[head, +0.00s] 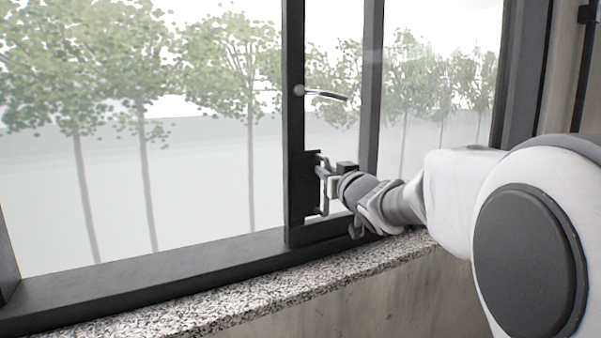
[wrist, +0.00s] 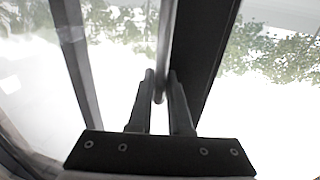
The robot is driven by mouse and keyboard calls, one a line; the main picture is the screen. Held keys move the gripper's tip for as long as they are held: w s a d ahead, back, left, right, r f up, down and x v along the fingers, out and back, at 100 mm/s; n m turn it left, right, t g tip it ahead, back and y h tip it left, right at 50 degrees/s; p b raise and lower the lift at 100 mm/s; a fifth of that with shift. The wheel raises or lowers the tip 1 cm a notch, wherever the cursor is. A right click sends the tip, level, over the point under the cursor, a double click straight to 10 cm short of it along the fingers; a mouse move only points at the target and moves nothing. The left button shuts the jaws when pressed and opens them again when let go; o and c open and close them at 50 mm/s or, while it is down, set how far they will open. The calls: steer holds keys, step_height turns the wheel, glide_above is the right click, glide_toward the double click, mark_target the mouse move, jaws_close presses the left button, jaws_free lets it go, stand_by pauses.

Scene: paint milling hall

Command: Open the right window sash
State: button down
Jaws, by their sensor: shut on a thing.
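The right window sash has a dark upright stile (head: 295,130) near the middle of the head view. A silver lever (head: 325,95) sticks out to the right from it. Lower down, a grey upright pull handle (head: 322,200) stands on a dark plate on the stile. My gripper (head: 328,180) is at this pull handle, reaching in from the right. In the wrist view, my gripper (wrist: 160,85) has its two fingers shut on the handle's bar (wrist: 168,40), which runs between them. The fingers hide part of the handle.
A second dark upright (head: 371,80) stands right of the stile; I cannot tell whether the gap between is open. The dark bottom frame (head: 150,275) and speckled stone sill (head: 270,290) run below my gripper. A concrete wall (head: 562,80) is at the right.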

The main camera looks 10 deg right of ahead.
steer(key=shift+w+d, duration=0.1)
steer(key=shift+d, duration=0.35)
steer(key=c, duration=0.8)
jaws_free()
steer(key=shift+c, duration=0.2)
steer(key=s+d, duration=0.2)
steer(key=s, duration=1.5)
steer(key=shift+s+b, duration=0.15)
steer(key=shift+b, duration=0.3)
